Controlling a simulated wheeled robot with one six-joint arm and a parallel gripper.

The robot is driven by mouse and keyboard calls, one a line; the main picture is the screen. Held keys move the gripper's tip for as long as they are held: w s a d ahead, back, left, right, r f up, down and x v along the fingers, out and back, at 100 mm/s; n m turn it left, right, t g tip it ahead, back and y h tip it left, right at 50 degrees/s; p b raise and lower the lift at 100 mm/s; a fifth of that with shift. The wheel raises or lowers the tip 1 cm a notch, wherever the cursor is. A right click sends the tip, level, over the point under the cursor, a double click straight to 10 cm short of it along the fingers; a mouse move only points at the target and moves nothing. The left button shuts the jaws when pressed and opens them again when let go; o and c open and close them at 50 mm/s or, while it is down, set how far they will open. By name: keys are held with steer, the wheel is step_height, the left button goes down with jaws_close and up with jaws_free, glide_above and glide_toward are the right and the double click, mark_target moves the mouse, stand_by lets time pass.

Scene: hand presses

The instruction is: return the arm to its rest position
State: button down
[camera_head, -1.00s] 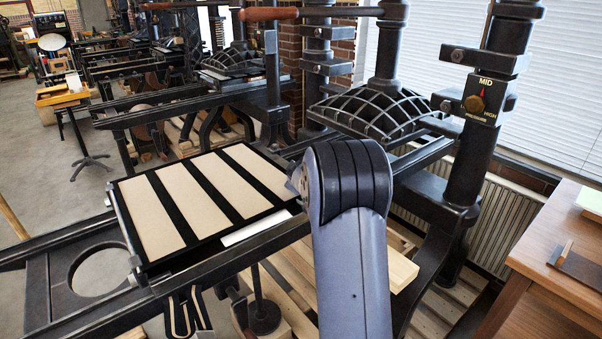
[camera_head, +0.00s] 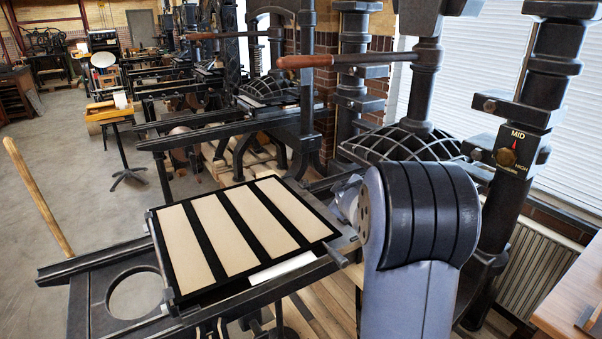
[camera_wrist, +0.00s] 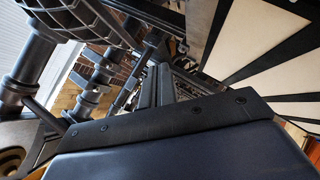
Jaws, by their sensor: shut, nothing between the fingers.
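My arm (camera_head: 415,270) rises at the lower right of the head view, a grey-blue link topped by a black ribbed joint. A small grey part of it shows at the joint's left side. In the wrist view, a blue-grey surface with a black bolted band fills the bottom, probably part of my own arm.
The near press bed (camera_head: 340,245) carries a black forme with pale strips, left of my arm. A wooden-handled bar (camera_head: 305,61) and the ribbed platen (camera_head: 400,143) stand behind. The pressure dial (camera_head: 506,157) reads MID. A wooden table (camera_head: 570,310) is at right; open floor lies left.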

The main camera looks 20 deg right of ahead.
steer(key=shift+f, duration=0.1)
steer(key=w+f+b, duration=0.4)
steer(key=w+a+f+b, duration=0.1)
steer(key=w+f+b, duration=0.1)
steer(key=f, duration=0.1)
steer(key=shift+w+a+f, duration=0.1)
steer(key=shift+w, duration=0.1)
steer(key=f+b, duration=0.1)
steer(key=f, duration=0.2)
steer(key=shift+w+b, duration=0.3)
steer(key=shift+b, duration=0.05)
steer(key=shift+a+f, duration=0.1)
steer(key=shift+f, duration=0.4)
